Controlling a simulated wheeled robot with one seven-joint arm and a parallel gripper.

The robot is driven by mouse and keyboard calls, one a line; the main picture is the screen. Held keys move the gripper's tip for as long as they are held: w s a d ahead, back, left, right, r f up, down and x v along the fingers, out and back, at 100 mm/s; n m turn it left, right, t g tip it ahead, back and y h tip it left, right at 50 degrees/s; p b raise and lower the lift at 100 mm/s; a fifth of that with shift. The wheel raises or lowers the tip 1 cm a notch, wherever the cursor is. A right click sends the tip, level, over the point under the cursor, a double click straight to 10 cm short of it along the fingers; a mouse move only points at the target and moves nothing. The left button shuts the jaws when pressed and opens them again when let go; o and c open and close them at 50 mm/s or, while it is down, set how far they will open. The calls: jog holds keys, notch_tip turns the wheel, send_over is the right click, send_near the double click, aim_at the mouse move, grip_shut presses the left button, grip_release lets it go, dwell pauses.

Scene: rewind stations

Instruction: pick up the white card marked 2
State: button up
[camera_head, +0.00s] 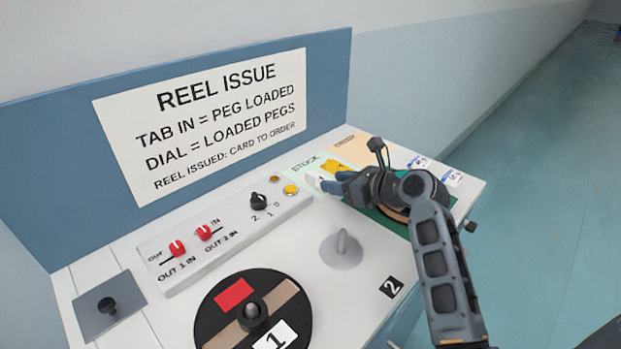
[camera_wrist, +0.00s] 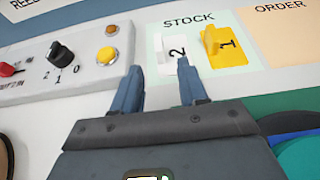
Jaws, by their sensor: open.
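The white card marked 2 (camera_wrist: 174,44) is in the STOCK area (camera_wrist: 158,28) in the wrist view, just beyond my fingertips. It also shows in the head view (camera_head: 314,179), partly hidden by my gripper. My gripper (camera_wrist: 158,65) is open and empty, its two blue fingers pointing toward the card. The right fingertip overlaps the card's lower right part in the picture. The left fingertip lies left of the card. I cannot tell whether either finger touches it. In the head view my gripper (camera_head: 328,183) reaches in from the right.
A yellow card marked 1 (camera_wrist: 236,52) stands right beside the white card. An ORDER area (camera_wrist: 284,40) is farther right. A panel with a black dial (camera_head: 258,201), red switches and a yellow button lies left. A peg (camera_head: 342,245) and a reel marked 1 (camera_head: 222,322) are nearer.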

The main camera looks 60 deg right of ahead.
aim_at(317, 179)
jog(key=shift+x, duration=2.8)
jog(key=shift+c, duration=0.3)
grip_shut()
